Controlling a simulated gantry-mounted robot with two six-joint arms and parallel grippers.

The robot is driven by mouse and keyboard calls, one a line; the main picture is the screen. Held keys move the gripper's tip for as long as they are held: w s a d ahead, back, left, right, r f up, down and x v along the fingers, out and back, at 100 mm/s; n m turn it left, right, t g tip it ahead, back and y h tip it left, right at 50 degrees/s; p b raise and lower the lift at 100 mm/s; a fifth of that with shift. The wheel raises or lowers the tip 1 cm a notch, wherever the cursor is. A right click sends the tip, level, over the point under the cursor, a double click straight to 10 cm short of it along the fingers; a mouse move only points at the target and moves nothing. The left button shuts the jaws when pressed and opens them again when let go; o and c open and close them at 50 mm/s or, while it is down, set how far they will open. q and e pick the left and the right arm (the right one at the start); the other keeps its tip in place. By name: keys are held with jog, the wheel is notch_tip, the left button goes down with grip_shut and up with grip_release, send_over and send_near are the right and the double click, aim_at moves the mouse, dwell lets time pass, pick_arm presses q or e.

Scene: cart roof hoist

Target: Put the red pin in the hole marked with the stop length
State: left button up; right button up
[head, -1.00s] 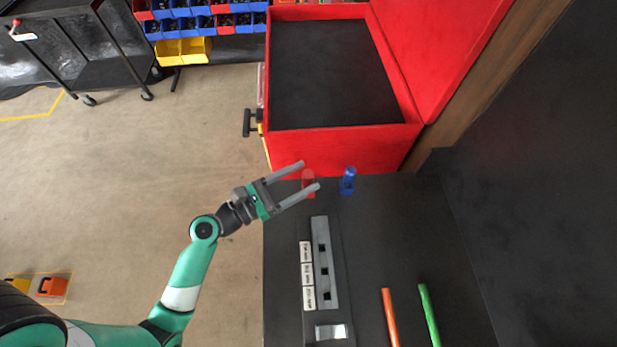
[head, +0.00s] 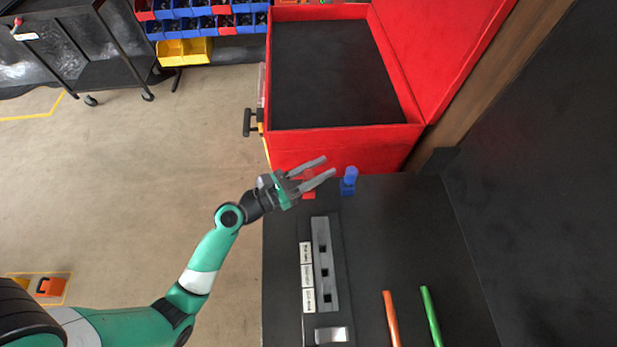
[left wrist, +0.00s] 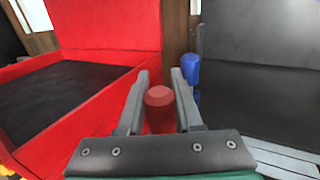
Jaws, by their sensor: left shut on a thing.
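The red pin (left wrist: 160,108) stands upright between my left gripper's fingers in the left wrist view. In the head view, a red part of it (head: 309,195) shows just below the fingers, near the table's far edge. My left gripper (head: 329,165) is shut on the red pin. A grey strip (head: 321,232) with three square holes lies on the table nearer the front. Three white labels (head: 306,275) run along its left side; their print is too small to read surely. My right gripper is not in view.
A blue pin (head: 350,177) stands just right of the red one. An open red box (head: 345,150) is beyond the table. An orange rod (head: 391,318) and a green rod (head: 430,315) lie at the front right. The black table (head: 400,225) is clear between.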

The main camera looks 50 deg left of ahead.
pick_arm(q)
grip_shut()
